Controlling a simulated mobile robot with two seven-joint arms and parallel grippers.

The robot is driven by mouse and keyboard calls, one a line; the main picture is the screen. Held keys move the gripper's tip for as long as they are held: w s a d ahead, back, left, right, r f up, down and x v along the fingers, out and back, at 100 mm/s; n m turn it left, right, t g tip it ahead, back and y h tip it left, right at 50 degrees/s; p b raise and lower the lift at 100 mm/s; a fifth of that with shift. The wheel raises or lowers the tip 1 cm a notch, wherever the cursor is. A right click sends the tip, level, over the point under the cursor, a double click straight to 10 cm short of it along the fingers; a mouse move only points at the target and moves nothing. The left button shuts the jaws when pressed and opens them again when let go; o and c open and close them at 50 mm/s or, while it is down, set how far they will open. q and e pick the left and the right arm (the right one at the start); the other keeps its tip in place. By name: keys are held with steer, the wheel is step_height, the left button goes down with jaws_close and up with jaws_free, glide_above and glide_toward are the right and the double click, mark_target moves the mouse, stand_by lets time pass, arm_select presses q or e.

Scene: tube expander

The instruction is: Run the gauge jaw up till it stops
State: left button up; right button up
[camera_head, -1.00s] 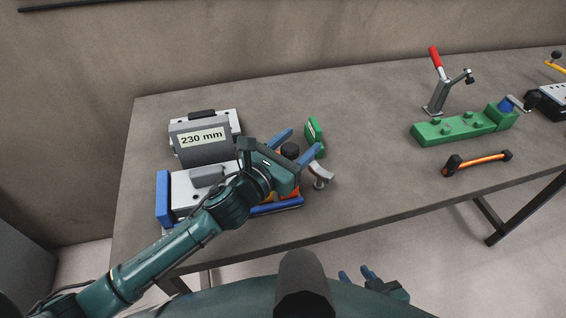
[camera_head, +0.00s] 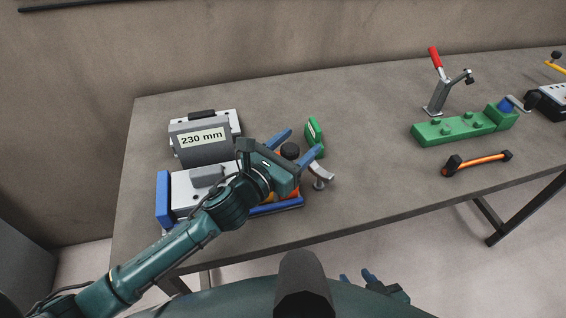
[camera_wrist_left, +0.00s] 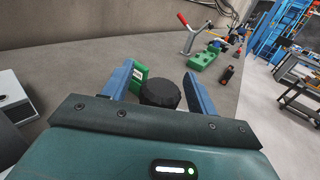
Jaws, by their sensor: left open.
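The measuring device stands on the left of the table, with a grey display (camera_head: 202,139) reading "230 mm". A blue end plate (camera_head: 163,198) stands at its left, and an orange part (camera_head: 293,188) at its right is partly hidden by my gripper. A round black knob (camera_head: 290,150) shows there, and also in the left wrist view (camera_wrist_left: 160,92). My left gripper (camera_head: 300,145) is open, its two blue fingers on either side of the knob, with gaps visible in the wrist view. I cannot tell which part is the gauge jaw. My right gripper (camera_head: 357,276) is low at the bottom edge, fingers apart and empty.
Farther right are a red-handled clamp (camera_head: 437,85), a green block (camera_head: 455,130) and an orange handle (camera_head: 478,163). The table middle is clear.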

arm_select(q)
steer(key=shift+p+v, duration=0.3)
steer(key=shift+v, duration=3.15)
